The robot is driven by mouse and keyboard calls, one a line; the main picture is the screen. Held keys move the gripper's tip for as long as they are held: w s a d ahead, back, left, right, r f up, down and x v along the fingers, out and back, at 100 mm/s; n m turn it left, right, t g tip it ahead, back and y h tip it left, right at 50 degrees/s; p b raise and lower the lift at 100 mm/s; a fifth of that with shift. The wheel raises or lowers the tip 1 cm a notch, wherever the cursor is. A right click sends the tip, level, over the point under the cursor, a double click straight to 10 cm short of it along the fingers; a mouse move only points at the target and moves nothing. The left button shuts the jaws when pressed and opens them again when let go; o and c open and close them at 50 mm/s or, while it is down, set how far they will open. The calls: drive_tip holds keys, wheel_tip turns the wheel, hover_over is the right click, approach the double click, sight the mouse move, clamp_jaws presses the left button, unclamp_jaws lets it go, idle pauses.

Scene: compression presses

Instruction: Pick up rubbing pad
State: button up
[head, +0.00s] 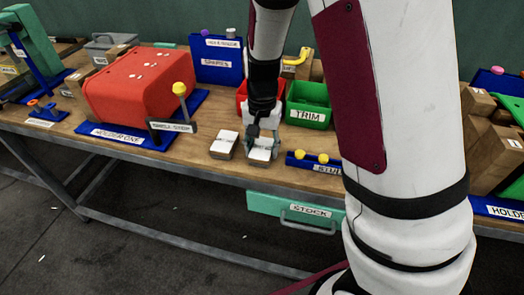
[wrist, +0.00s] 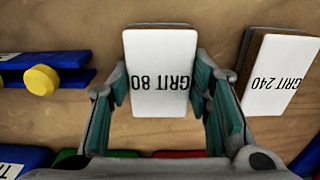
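The GRIT 80 rubbing pad (wrist: 158,55) is a block with a white labelled top, centred between my fingers in the wrist view. It also shows under my gripper in the head view (head: 262,154). My gripper (wrist: 160,88) has a greenish finger against each long side of this pad, with no clear gap on either side. In the head view my gripper (head: 263,140) points down at the bench. A second pad, GRIT 240 (wrist: 280,75), lies apart to the right in the wrist view and to the left of my gripper in the head view (head: 224,142).
A green TRIM bin (head: 308,115) and a red bin stand behind. A blue rack with yellow knobs (head: 300,161) is just right of the pad. A red press (head: 135,85) stands left on the wooden bench (head: 190,165). A STOCK drawer (head: 270,203) hangs below the front edge.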

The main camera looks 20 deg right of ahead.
sight(262, 147)
drive_tip(key=shift+r, duration=0.15)
drive_tip(key=shift+r, duration=0.7)
wheel_tip(262, 147, up, 2)
drive_tip(key=shift+r, duration=0.15)
drive_tip(key=s, duration=0.5)
drive_tip(key=s+d+p, duration=0.1)
drive_tip(key=s, duration=0.4)
drive_tip(key=s+d+r+p, duration=0.1)
drive_tip(key=s, duration=0.4)
drive_tip(key=shift+s, duration=0.4)
